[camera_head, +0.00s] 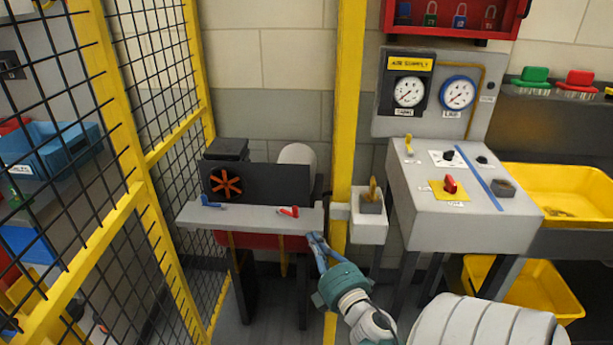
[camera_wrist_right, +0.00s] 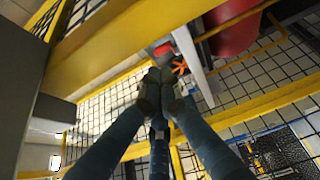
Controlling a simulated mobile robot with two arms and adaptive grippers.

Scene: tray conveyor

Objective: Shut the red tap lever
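The red tap lever (camera_head: 289,211) lies on the front ledge of the grey bench, near its right end. It appears small and red past my fingertips in the right wrist view (camera_wrist_right: 163,48). My right gripper (camera_head: 315,238) is just below and right of the lever, by the ledge's right corner, apart from it in the head view. In the right wrist view its blue fingers (camera_wrist_right: 160,85) come together at the tips, with nothing seen between them. A blue lever (camera_head: 211,203) is on the left of the same ledge. My left gripper is not in view.
A yellow post (camera_head: 347,110) stands right beside my right gripper, with a small grey box (camera_head: 368,225) on its other side. A yellow mesh fence (camera_head: 130,205) closes off the left. An orange handwheel (camera_head: 226,183) sits behind the ledge. A control panel (camera_head: 455,200) stands to the right.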

